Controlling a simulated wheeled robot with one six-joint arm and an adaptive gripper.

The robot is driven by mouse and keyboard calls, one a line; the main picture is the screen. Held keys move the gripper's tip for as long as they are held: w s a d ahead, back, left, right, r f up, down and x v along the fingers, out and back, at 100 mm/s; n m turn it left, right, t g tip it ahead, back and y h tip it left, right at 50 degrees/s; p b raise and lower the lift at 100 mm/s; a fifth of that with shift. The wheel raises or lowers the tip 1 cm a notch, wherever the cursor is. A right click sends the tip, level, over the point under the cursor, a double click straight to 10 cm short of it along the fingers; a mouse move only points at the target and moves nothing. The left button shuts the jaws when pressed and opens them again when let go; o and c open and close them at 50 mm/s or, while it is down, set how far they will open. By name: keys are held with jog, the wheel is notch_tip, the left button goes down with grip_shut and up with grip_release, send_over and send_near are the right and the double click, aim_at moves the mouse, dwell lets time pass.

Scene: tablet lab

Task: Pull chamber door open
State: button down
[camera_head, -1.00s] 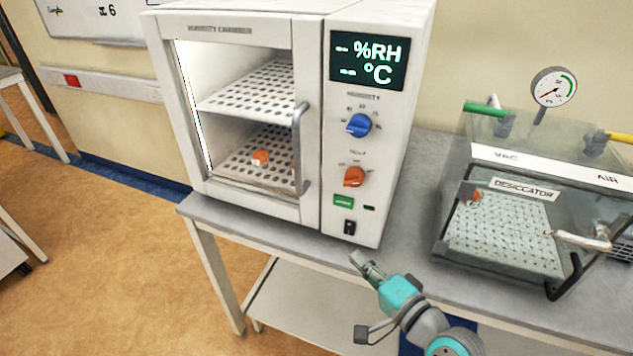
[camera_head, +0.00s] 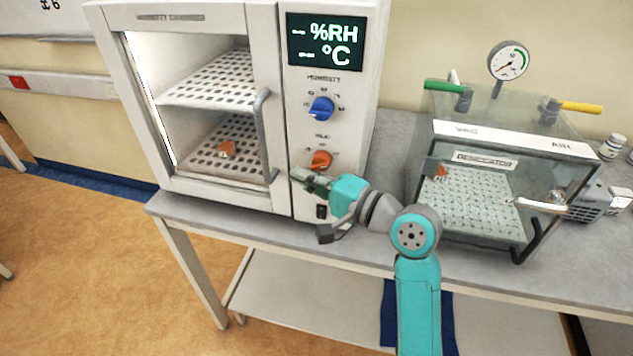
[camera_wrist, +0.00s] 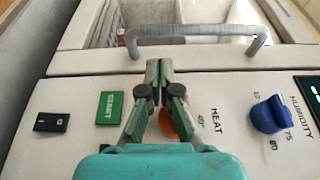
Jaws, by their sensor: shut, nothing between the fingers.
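The white humidity chamber (camera_head: 285,200) stands on the bench at the left. Its windowed door (camera_head: 225,196) looks shut, with a grey vertical bar handle (camera_head: 263,135) on its right side. In the wrist view the handle (camera_wrist: 200,38) runs across the top, beyond the fingertips. My gripper (camera_head: 297,175) is shut and empty in front of the control panel, just right of the handle's lower end. In the wrist view the closed fingertips (camera_wrist: 158,66) point at the handle, apparently a small gap away. They partly cover the orange heat knob (camera_wrist: 178,122).
The blue humidity knob (camera_head: 320,108) sticks out above my gripper. A clear desiccator (camera_head: 440,215) with a gauge stands to the right on the bench (camera_head: 380,245). An orange piece (camera_head: 227,149) sits on the chamber's lower shelf. The floor at the left is open.

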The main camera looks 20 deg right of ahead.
jog(key=shift+x, duration=2.35)
jog(key=shift+s+a, duration=0.1)
jog(key=shift+a, duration=0.05)
